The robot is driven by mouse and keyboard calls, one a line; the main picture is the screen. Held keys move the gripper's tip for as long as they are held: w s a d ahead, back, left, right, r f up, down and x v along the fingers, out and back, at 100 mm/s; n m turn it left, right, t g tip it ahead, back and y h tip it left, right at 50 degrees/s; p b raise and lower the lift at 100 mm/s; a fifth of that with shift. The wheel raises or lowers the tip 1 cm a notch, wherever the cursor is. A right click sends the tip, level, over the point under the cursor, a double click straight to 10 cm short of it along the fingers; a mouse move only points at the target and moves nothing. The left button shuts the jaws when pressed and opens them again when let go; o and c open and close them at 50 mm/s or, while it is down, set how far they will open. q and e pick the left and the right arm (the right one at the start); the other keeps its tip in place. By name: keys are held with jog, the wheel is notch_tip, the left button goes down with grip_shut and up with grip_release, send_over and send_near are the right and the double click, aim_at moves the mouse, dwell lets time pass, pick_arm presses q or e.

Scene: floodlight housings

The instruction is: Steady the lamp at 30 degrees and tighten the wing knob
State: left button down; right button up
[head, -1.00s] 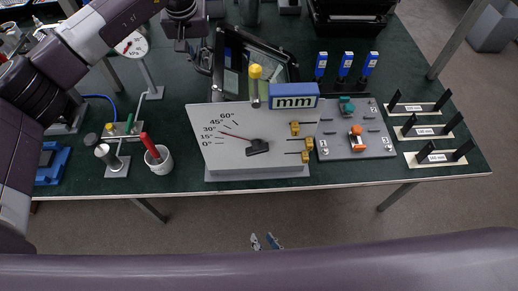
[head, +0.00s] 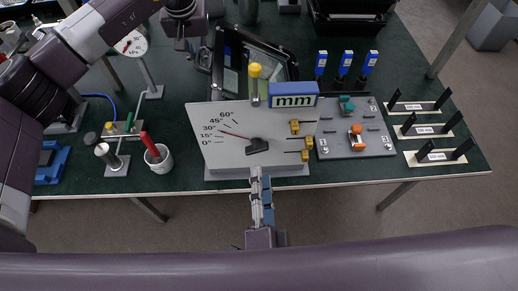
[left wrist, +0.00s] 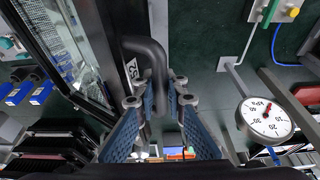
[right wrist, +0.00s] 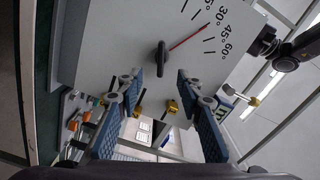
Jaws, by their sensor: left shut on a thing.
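The black lamp (head: 262,62) lies behind a pale tilted scale board (head: 225,115). My left gripper (left wrist: 159,100) is shut on the lamp's black tubular handle (left wrist: 148,55); in the head view this grip is small and partly hidden. The black wing knob (head: 257,146) sits on the board front and also shows in the right wrist view (right wrist: 161,58). The red needle (right wrist: 188,38) points at about the 30-degree mark. My right gripper (right wrist: 160,80) is open and empty, its fingers pointing at the knob from the front, apart from it.
A round dial (head: 131,44) stands behind left. A yellow-topped post (head: 255,80) and blue "mm" block (head: 294,95) are at the board's top edge. A grey fixture plate (head: 355,140) lies right.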

aim_at(259, 150)
jog(key=w, duration=0.8)
jog(key=shift+w, duration=0.35)
grip_shut()
